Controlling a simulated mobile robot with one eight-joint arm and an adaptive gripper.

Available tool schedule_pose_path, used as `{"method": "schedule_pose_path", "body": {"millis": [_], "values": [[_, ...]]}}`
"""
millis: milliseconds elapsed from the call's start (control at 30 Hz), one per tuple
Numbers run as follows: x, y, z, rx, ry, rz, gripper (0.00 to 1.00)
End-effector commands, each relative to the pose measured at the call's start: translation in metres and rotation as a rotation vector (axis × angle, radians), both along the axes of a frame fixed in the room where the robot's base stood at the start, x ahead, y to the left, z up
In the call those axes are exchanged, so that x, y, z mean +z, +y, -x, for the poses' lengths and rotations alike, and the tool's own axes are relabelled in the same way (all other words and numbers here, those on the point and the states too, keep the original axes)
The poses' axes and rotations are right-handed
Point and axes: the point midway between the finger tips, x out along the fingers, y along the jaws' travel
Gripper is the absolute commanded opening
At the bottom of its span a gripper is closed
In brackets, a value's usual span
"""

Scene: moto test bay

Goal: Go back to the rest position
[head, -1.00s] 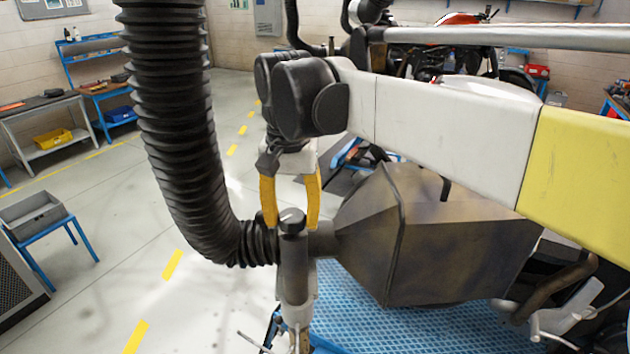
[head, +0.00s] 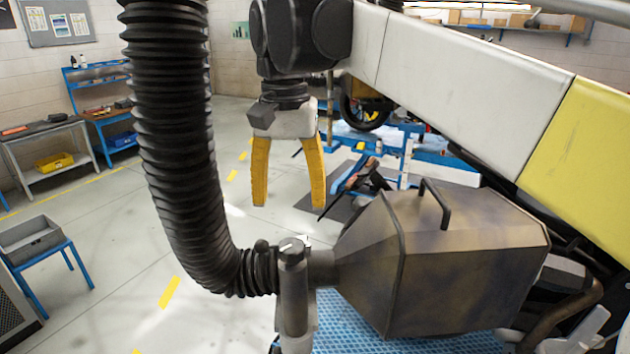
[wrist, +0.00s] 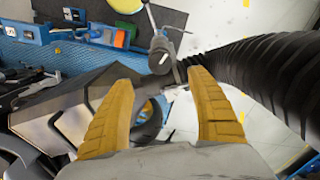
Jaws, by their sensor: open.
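My gripper (head: 288,203) has two yellow fingers, spread apart and empty, pointing down in the head view. It hangs above the dark clamp knob (head: 292,250) on the pipe between the black corrugated hose and the metal box, with a clear gap. In the wrist view my gripper (wrist: 162,75) also shows nothing between its fingertips but the knob and pipe joint (wrist: 160,58) beyond them. My white and yellow arm crosses the upper right of the head view.
The black corrugated hose (head: 178,130) hangs close on the left. The brownish metal box (head: 460,250) with a handle sits below my arm, over a blue perforated platform (head: 350,325). A blue stool with a grey bin (head: 35,240) stands left. Open floor lies between.

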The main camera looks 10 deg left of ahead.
Motion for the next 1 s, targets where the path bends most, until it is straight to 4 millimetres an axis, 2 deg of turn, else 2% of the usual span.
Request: {"method": "schedule_pose_path", "body": {"millis": [133,433,533,667,767,900,1000], "values": [[0.010,0.000,0.000,0.000,0.000,0.000,0.67],[0.011,-0.001,0.000,0.000,-0.001,0.000,0.67],[0.009,-0.011,0.000,-0.004,-0.014,-0.008,0.67],[-0.002,-0.053,0.001,-0.013,-0.076,-0.041,0.67],[-0.022,-0.103,0.009,-0.021,-0.158,-0.070,0.67],[-0.062,-0.172,0.031,-0.028,-0.293,-0.090,0.67],[-0.094,-0.211,0.052,-0.029,-0.383,-0.086,0.67]]}}
